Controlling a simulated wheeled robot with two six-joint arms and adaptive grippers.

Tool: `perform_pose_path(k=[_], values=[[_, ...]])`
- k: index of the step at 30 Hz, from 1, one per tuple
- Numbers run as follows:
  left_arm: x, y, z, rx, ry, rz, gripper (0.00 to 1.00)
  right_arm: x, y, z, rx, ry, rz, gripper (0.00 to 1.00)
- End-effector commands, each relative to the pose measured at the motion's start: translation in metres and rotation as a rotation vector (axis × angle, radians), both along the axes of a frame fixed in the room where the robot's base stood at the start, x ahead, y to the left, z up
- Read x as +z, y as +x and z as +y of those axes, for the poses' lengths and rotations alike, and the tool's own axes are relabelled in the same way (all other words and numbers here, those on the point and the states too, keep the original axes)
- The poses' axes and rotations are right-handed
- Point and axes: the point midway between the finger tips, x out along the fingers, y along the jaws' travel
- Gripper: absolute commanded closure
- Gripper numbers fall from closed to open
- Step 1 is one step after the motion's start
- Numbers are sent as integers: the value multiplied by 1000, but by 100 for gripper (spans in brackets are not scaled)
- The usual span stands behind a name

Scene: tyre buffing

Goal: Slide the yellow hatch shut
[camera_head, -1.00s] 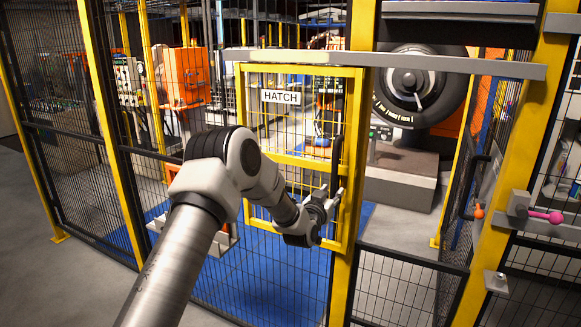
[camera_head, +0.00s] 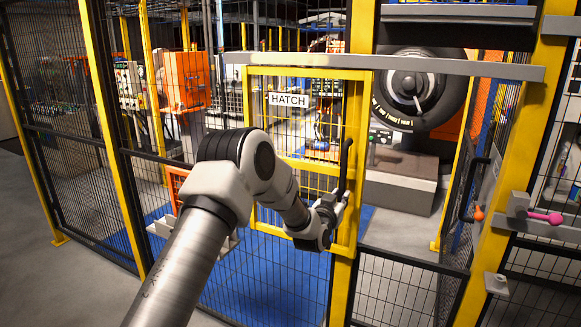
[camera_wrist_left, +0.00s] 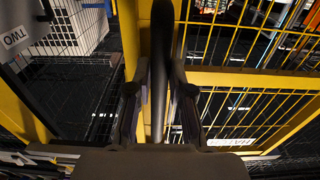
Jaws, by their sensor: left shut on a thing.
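The yellow hatch (camera_head: 307,163) is a yellow-framed mesh panel with a HATCH sign (camera_head: 289,100), hanging under a grey rail (camera_head: 440,64). Its right edge overlaps a yellow post, and the opening to the right of that post is uncovered. A black upright handle (camera_head: 345,165) stands on the hatch's right side. My left gripper (camera_head: 341,197) is shut on the handle's lower part. In the left wrist view the dark handle (camera_wrist_left: 161,50) runs between the two fingers (camera_wrist_left: 160,90). My right gripper is not in view.
A tyre (camera_head: 412,88) on a machine shows through the uncovered opening. A yellow post (camera_head: 519,150) stands at the opening's right, with a grey block and a pink-knobbed part (camera_head: 545,217) beside it. Mesh fence panels (camera_head: 65,180) extend left.

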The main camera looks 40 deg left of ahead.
Motion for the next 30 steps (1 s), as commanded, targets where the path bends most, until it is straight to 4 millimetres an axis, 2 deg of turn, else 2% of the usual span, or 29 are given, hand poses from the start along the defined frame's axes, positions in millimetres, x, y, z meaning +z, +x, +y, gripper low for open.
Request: perform_pose_path(k=[30], values=[[-1, 19, -81, -3, 3, 2, 100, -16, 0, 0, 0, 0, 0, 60]])
